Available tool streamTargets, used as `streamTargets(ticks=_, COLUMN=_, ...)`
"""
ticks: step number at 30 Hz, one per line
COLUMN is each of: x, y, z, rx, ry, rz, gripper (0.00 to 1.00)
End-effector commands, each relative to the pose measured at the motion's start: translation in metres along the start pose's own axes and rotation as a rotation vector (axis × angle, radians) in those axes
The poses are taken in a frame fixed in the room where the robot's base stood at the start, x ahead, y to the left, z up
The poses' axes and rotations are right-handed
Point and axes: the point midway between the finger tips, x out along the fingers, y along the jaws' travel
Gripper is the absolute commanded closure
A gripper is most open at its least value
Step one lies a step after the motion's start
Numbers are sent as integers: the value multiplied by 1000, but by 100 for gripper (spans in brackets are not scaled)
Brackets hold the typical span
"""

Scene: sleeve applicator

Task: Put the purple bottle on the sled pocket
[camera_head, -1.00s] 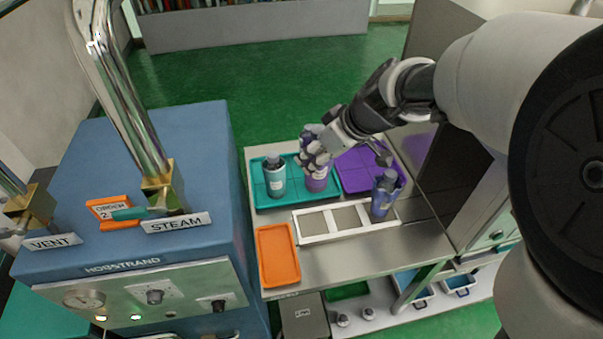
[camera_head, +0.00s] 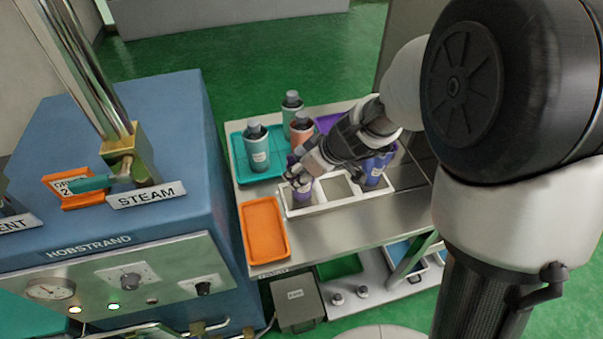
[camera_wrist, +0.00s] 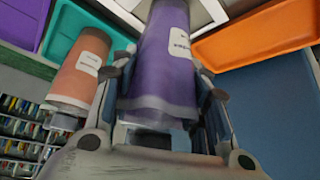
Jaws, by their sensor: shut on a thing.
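The purple bottle (camera_head: 302,193) is upright in my gripper (camera_head: 301,176), at the left-end pocket of the white sled (camera_head: 328,203). The gripper hides its upper part in the head view, and I cannot tell whether its base rests in the pocket or hangs just above. In the wrist view the purple bottle (camera_wrist: 165,60) fills the space between the fingers of my gripper (camera_wrist: 162,88), with the sled (camera_wrist: 209,12) beyond it. The sled's middle pocket looks empty. A blue bottle (camera_head: 374,170) stands at its right end.
The salmon bottle (camera_wrist: 80,75) is close beside my gripper. An empty orange tray (camera_head: 264,230) lies left of the sled. A blue machine (camera_head: 180,120) stands further left.

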Motion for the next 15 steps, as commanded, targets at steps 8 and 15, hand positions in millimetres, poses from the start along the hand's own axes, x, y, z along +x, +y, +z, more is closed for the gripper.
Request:
streamTargets(ticks=8, x=0, y=0, z=-1, rx=-1, ry=2, rz=1, gripper=91)
streamTargets(ticks=15, x=2, y=0, z=1, rx=0, ry=1, rz=0, gripper=52)
